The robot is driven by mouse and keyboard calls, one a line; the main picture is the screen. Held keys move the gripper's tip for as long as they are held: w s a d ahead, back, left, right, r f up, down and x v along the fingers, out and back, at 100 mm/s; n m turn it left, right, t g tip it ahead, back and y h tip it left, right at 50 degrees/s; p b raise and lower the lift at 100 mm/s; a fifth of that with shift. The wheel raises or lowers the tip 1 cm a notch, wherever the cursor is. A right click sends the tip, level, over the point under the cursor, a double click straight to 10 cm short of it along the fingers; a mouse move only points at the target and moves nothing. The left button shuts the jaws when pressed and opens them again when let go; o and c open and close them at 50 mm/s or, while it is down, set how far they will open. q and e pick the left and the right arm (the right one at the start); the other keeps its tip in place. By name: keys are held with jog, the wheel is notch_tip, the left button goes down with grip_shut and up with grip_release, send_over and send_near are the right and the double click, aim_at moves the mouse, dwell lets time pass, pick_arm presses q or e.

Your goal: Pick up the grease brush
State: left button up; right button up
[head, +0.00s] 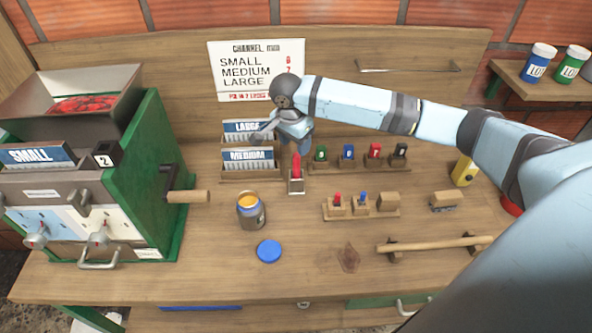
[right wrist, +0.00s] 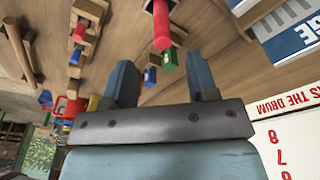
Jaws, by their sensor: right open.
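A red-handled tool (head: 296,167), which looks like the grease brush, stands upright in a small holder (head: 296,187) on the bench; its bristles are hidden. My right gripper (head: 285,137) is above and just behind it, open and empty. In the right wrist view the red handle (right wrist: 161,24) lies beyond the open fingers (right wrist: 162,82), apart from them. An open jar with orange-yellow contents (head: 250,207) stands in front left of the holder. My left gripper is not in view.
Close behind are the LARGE (head: 248,128) and MEDIUM (head: 248,158) card racks. A row of coloured pieces (head: 348,155) stands to the right. A blue lid (head: 269,251) lies in front. The green machine (head: 150,170) with its crank fills the left.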

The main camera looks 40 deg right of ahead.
aim_at(297, 163)
jog(key=f, duration=0.6)
jog(key=d+f+p, duration=0.1)
jog(key=f, duration=0.2)
jog(key=shift+w, duration=0.3)
grip_shut()
